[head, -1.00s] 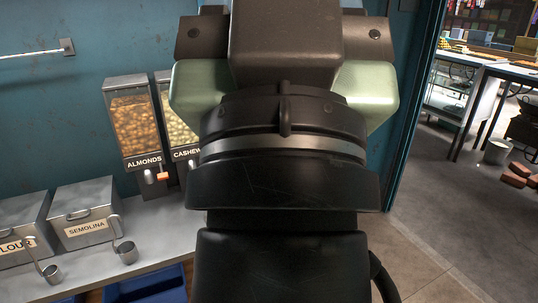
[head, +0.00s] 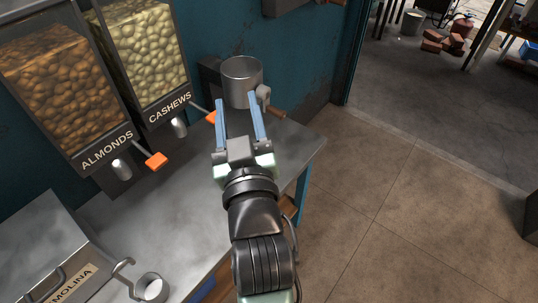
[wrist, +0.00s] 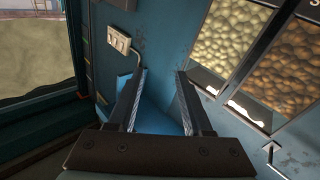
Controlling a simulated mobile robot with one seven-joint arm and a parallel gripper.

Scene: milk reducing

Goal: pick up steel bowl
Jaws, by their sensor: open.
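My gripper (head: 237,99) is open and empty above the far end of the counter in the head view. No clear steel bowl shows in the wrist view.
Almond (head: 62,85) and cashew (head: 143,50) dispensers with orange levers stand left of my arm. A semolina bin (head: 55,255) and a steel scoop (head: 150,288) are at lower left. The counter (head: 165,205) is bare between them. Open floor (head: 400,190) lies right.

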